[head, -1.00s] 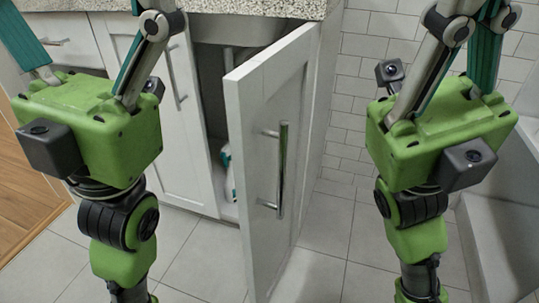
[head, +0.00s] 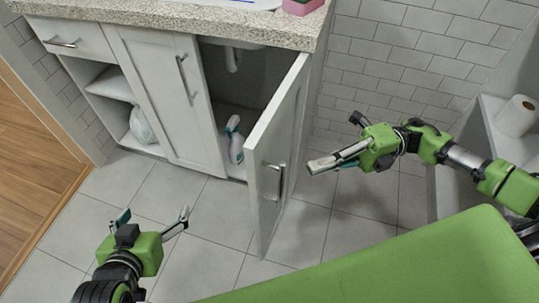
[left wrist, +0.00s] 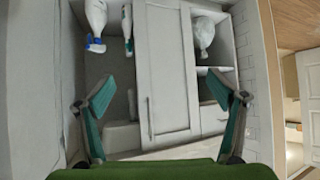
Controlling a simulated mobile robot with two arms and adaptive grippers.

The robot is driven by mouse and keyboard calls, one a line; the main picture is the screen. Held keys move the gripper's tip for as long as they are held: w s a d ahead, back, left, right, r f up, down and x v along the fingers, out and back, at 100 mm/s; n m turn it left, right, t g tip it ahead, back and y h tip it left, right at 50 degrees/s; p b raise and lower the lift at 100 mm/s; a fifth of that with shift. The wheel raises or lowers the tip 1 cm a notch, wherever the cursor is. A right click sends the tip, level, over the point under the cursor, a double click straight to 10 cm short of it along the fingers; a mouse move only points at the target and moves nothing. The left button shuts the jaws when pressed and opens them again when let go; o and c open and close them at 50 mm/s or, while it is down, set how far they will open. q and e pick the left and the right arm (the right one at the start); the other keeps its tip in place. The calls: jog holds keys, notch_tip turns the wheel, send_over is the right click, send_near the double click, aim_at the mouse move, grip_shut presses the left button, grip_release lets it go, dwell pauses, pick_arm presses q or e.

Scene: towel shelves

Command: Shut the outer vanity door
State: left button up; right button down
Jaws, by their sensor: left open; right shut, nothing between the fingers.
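The outer vanity door (head: 262,140) is white with a vertical metal handle (head: 275,181). It stands wide open, swung out from the right end of the vanity. My right gripper (head: 312,165) is shut and empty, to the right of the door and close to its handle side, with a visible gap. My left gripper (head: 154,217) is open and empty, low in front of the vanity and left of the door. In the left wrist view its two spread fingers (left wrist: 160,82) face the cabinet front. I cannot clearly make out the open door there.
The other vanity door (head: 160,95) is closed. A spray bottle (head: 235,142) stands inside the open cabinet. Open shelves (head: 112,85) are at the left under a drawer (head: 68,38). A tiled wall is behind the door. A toilet-paper roll (head: 516,116) is at the right.

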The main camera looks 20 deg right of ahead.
jog(key=w+d, duration=0.1)
send_near(260, 185)
jog(key=shift+h, duration=0.3)
jog(key=a, duration=0.4)
jog(key=shift+s+a+r, duration=0.15)
jog(key=shift+s+a, duration=0.05)
jog(key=shift+a, duration=0.2)
pick_arm(q)
jog(key=shift+w+r, duration=0.3)
jog(key=shift+w, duration=0.15)
pick_arm(e)
jog(key=shift+a, duration=0.4)
